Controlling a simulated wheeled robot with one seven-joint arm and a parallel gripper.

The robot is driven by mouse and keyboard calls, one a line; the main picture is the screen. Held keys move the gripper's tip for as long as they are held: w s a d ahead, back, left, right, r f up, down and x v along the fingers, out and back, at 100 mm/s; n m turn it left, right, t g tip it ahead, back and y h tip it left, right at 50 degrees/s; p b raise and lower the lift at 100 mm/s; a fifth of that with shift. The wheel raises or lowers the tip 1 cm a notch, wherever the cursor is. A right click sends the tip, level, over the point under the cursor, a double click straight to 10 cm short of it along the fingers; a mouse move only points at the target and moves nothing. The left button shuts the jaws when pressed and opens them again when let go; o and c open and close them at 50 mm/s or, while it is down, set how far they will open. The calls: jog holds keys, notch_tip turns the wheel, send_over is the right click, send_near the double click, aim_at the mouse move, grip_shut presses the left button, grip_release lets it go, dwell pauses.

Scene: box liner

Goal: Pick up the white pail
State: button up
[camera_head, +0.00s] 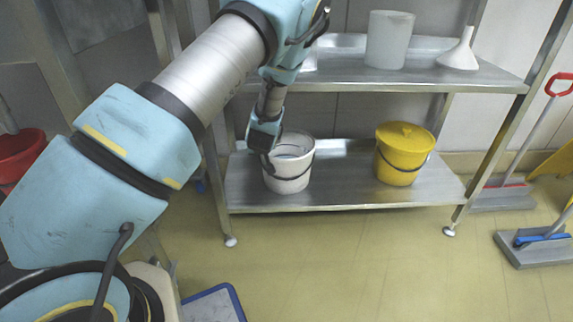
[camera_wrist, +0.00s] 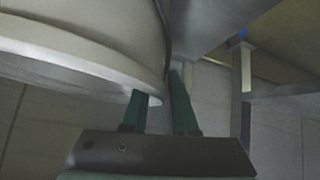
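The white pail (camera_head: 289,165) stands upright on the lower shelf, with a dark wire handle hanging at its front. My gripper (camera_head: 268,158) points down at the pail's left rim in the head view. In the wrist view the pail (camera_wrist: 80,45) fills the upper left, its rim running towards my gripper (camera_wrist: 164,98). The two green fingers are apart with a visible gap.
The metal lower shelf (camera_head: 335,193) also holds a yellow lidded pail (camera_head: 400,160) to the right. The upper shelf (camera_head: 345,80) carries a white container (camera_head: 389,40) and a white funnel (camera_head: 459,52). A shelf post (camera_head: 217,190) stands close left of the pail.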

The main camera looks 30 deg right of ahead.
grip_shut()
dwell(1.0)
jog(key=shift+r, duration=0.1)
